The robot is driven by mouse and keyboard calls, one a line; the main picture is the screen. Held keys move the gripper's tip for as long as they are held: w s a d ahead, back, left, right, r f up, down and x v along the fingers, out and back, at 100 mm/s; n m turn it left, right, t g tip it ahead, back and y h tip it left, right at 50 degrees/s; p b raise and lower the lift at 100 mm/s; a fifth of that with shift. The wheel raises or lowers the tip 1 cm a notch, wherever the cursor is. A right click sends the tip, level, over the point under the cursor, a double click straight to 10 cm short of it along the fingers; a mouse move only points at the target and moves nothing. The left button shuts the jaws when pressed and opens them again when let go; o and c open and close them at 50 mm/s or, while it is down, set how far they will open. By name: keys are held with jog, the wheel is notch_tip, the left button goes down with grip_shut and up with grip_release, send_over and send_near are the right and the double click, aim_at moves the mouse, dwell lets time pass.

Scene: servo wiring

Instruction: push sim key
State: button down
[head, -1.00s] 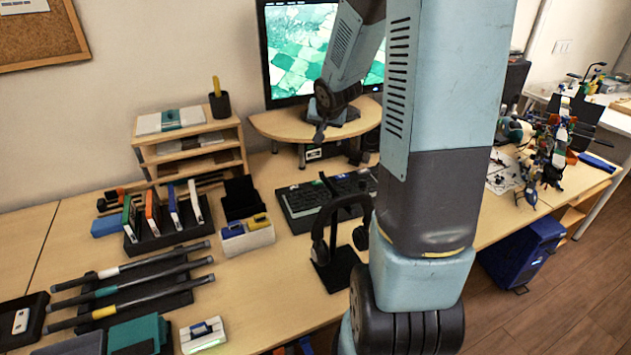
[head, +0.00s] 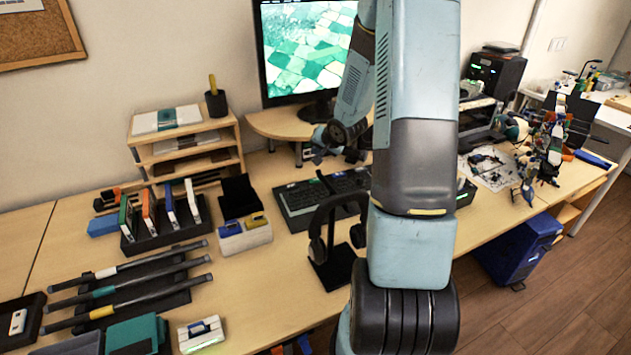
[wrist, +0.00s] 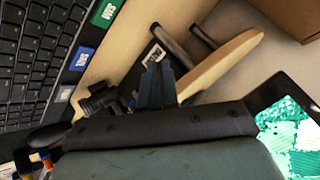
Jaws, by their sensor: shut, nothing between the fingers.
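The sim key is a green key labelled "SIM" (wrist: 108,12) at the top of the wrist view, on the edge of the black keyboard (wrist: 35,45). The keyboard also lies on the desk in the head view (head: 296,207), below the monitor stand. My gripper (wrist: 155,72) is shut and empty in the wrist view, to the right of and below the green key and apart from it. In the head view my gripper (head: 317,158) is small and dark, in front of the monitor stand and above the far side of the keyboard.
The wooden monitor stand (head: 270,124) and monitor (head: 305,50) are close behind my gripper. A headphone stand (head: 335,265) stands in front of the keyboard.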

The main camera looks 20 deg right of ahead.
aim_at(318, 181)
jog(key=shift+f, duration=4.4)
jog(key=shift+f, duration=0.15)
jog(key=shift+f, duration=0.2)
jog(key=shift+f, duration=0.35)
jog(key=shift+r, duration=0.8)
jog(key=shift+r, duration=0.1)
jog(key=shift+r, duration=2.4)
